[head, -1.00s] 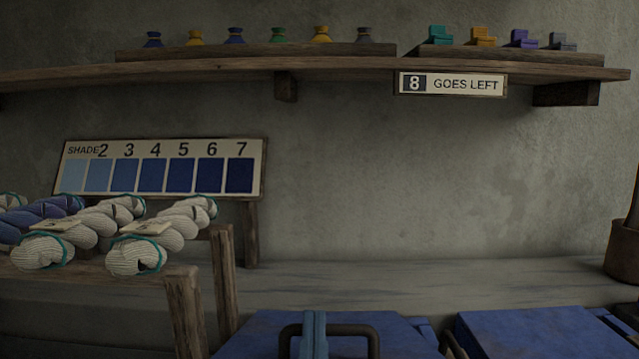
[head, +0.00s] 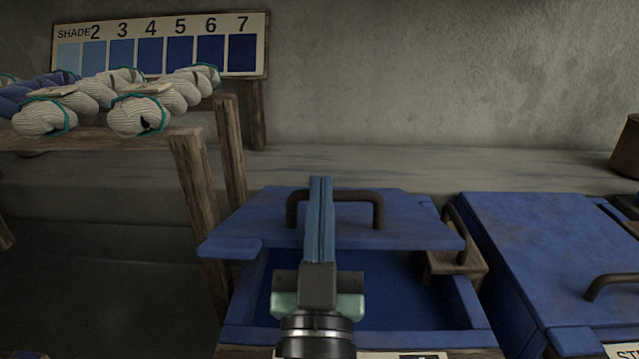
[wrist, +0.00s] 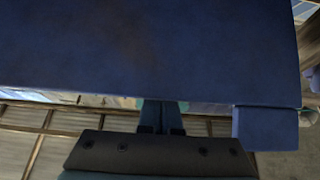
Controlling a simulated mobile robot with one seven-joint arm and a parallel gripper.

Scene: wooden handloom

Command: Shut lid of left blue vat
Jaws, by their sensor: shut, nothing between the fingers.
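The left blue vat (head: 240,300) stands in the lower middle of the head view. Its blue lid (head: 410,215), with a dark bar handle (head: 378,212), lies toward the back, and the blue inside shows in front of it. I cannot tell whether the lid is tilted or slid back. My gripper (head: 320,182) is shut and empty. Its blue fingers overlap the lid beside the left part of the handle; contact is unclear. In the wrist view a wide blue panel, likely the lid (wrist: 150,50), fills the top, and my fingertips (wrist: 162,104) are at its lower edge.
A second blue vat (head: 545,250), with its lid down, stands close on the right. A wooden rack (head: 190,160) with yarn skeins (head: 140,114) stands at the left, with a shade board (head: 160,45) behind. A dark bracket (head: 455,230) stands between the vats.

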